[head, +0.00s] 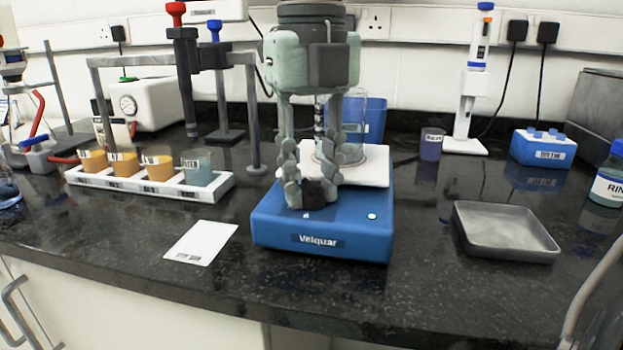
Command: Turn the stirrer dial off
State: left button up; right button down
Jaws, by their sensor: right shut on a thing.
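The blue stirrer (275,232), labelled Velquar, stands near the front of the dark bench. A green light glows at the right of its front panel. My right gripper (318,192) comes down from above, in front of the stirrer's white top plate (375,168). Its fingers are shut on the black dial (313,194) on the front panel. The fingers hide part of the dial, and I cannot read its setting. A clear glass vessel (352,125) stands on the plate behind the fingers, partly hidden. My left gripper is not in view.
A white rack (205,196) with several labelled cups stands left, with a white card (201,243) in front. A metal tray (508,238) lies right. A blue block (543,148) and a pipette stand (463,147) are behind it. Clear bench lies between stirrer and tray.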

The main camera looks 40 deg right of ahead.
jog(key=n, duration=0.3)
jog(key=shift+n, duration=0.4)
jog(key=n, duration=0.2)
jog(key=shift+n, duration=1.3)
jog(key=n+p, duration=0.1)
jog(key=n, duration=0.1)
jog(key=shift+n, duration=0.4)
jog(key=n, duration=0.2)
jog(key=shift+n, duration=0.3)
jog(key=shift+n+p, duration=0.3)
jog(key=shift+n, duration=0.6)
jog(key=n, duration=0.3)
jog(key=shift+n+p, duration=0.3)
jog(key=shift+p, duration=0.05)
jog(key=n+p, duration=0.1)
jog(key=n, duration=0.3)
jog(key=shift+n, duration=0.3)
jog(key=n, duration=0.3)
jog(key=shift+n, duration=0.3)
pick_arm(q)
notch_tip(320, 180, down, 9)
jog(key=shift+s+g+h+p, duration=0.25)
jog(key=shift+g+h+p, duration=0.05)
jog(key=shift+p, duration=0.05)
pick_arm(e)
jog(key=shift+n, duration=0.7)
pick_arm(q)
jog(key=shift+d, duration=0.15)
